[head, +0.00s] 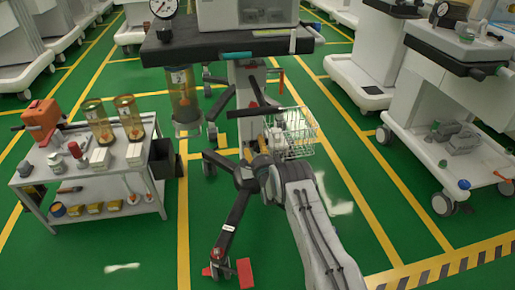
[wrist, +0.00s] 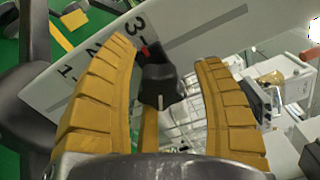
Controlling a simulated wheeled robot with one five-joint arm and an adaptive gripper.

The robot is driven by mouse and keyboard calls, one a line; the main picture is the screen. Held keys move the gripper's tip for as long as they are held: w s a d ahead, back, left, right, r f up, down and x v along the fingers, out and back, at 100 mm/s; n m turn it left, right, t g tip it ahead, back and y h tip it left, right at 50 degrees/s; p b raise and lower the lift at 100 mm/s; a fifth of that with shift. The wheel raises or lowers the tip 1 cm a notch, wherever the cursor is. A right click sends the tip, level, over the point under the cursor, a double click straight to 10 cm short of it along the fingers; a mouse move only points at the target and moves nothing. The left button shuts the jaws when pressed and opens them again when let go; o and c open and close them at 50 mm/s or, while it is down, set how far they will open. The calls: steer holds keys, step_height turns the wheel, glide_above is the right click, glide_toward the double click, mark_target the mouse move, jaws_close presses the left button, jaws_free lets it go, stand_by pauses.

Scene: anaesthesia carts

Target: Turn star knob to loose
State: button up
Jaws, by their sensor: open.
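A dark knob (wrist: 160,82) with a white line on its near face shows in the wrist view, in front of a pale panel (wrist: 95,65) with dark printed marks. A small red mark shows beside the knob at its upper left. My gripper (wrist: 167,54) is open, with one yellow ribbed finger on each side of the knob. I see gaps between the fingers and the knob; whether the fingertips reach past it, I cannot tell. In the head view my arm extends to the middle cart's white column (head: 244,88), and the knob cannot be made out there.
A wire basket (head: 297,135) hangs right of the column, close to my arm. The cart's dark legs (head: 240,200) spread over the green floor. A low trolley (head: 90,180) with jars stands left. Another cart (head: 450,130) stands right. Floor between is mostly clear.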

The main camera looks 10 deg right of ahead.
steer(key=shift+s+d+f, duration=0.1)
steer(key=shift+s+f, duration=0.05)
steer(key=shift+s, duration=0.8)
steer(key=s, duration=0.6)
steer(key=shift+s+r+p, duration=0.15)
steer(key=shift+r+p, duration=0.3)
steer(key=shift+p, duration=0.1)
